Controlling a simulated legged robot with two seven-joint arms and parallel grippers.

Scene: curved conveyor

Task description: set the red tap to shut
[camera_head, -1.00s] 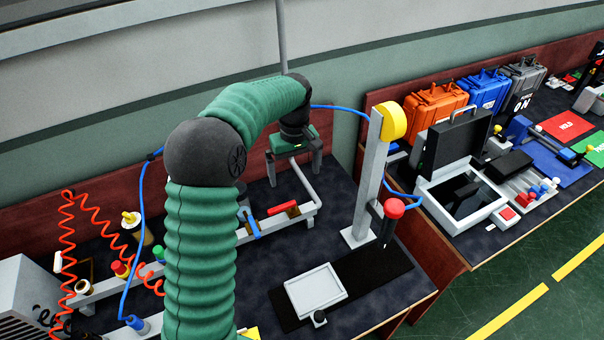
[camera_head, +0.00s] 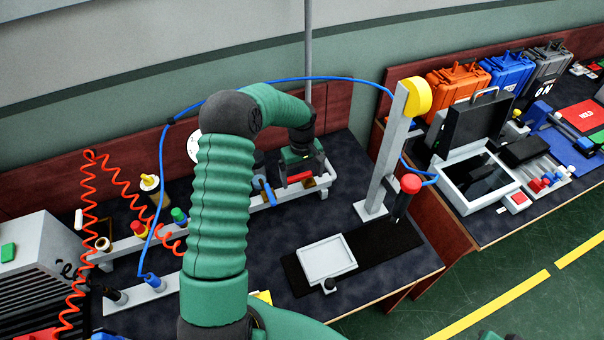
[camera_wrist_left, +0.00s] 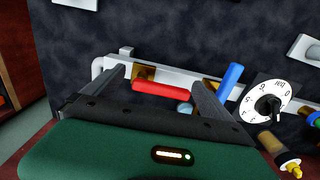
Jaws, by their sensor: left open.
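The red tap's handle (camera_head: 300,177) is a short red bar on the pale pipe at the back of the near bench. In the left wrist view the red handle (camera_wrist_left: 160,87) lies roughly along the pipe (camera_wrist_left: 180,76), by a brass-coloured body. My left gripper (camera_head: 301,172) points down over the red tap. In the left wrist view its open fingers (camera_wrist_left: 160,75) stand on either side of the handle, with nothing gripped; whether they touch it I cannot tell.
A blue handle (camera_wrist_left: 230,80) set across the pipe is close beside my right-hand finger in the wrist view. A white dial (camera_wrist_left: 266,103) is further right. A grey post with a yellow top (camera_head: 418,98) stands on the bench, and a blue hose (camera_head: 270,79) arches behind my arm.

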